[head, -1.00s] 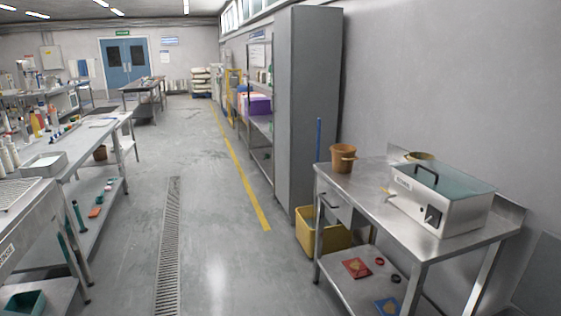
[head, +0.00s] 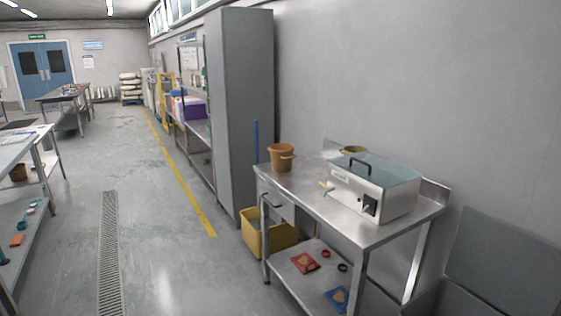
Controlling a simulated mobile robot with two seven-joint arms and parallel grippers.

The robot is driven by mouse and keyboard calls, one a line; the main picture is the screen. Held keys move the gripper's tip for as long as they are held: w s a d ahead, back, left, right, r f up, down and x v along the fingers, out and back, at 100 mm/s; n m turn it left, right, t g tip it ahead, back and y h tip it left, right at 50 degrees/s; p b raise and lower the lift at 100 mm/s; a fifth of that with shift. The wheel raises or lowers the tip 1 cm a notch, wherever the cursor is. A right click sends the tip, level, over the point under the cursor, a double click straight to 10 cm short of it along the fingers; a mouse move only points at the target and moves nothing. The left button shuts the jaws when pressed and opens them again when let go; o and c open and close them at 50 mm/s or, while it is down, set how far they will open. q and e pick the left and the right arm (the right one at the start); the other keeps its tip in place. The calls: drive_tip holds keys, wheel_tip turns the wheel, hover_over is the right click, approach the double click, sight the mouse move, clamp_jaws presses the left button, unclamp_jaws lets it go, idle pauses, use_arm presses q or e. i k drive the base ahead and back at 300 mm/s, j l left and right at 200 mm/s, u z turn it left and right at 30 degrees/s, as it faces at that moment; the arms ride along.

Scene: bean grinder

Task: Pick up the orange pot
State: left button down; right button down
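An orange-brown pot (head: 281,157) with a small side handle stands upright on the left end of a steel table (head: 300,192), against the right wall. Neither of my grippers shows in the head view.
A steel machine with a glass lid (head: 375,186) stands on the same table, with a yellowish bowl (head: 354,151) behind it. A yellow bin (head: 255,236) sits on the floor at the table's left. A tall grey cabinet (head: 240,115) stands behind. The aisle floor (head: 165,270) is clear.

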sight(282, 155)
drive_tip(key=i+u, duration=0.1)
drive_tip(key=u, duration=0.7)
drive_tip(key=i, duration=1.55)
drive_tip(key=i+j, duration=0.1)
drive_tip(key=i, duration=3)
drive_tip(key=i+z, duration=0.1)
drive_tip(key=z, duration=0.65)
drive_tip(key=i+z, duration=0.15)
drive_tip(key=z, duration=0.25)
drive_tip(key=j+z, duration=0.1)
drive_tip(key=z, duration=2.05)
drive_tip(key=j, duration=0.05)
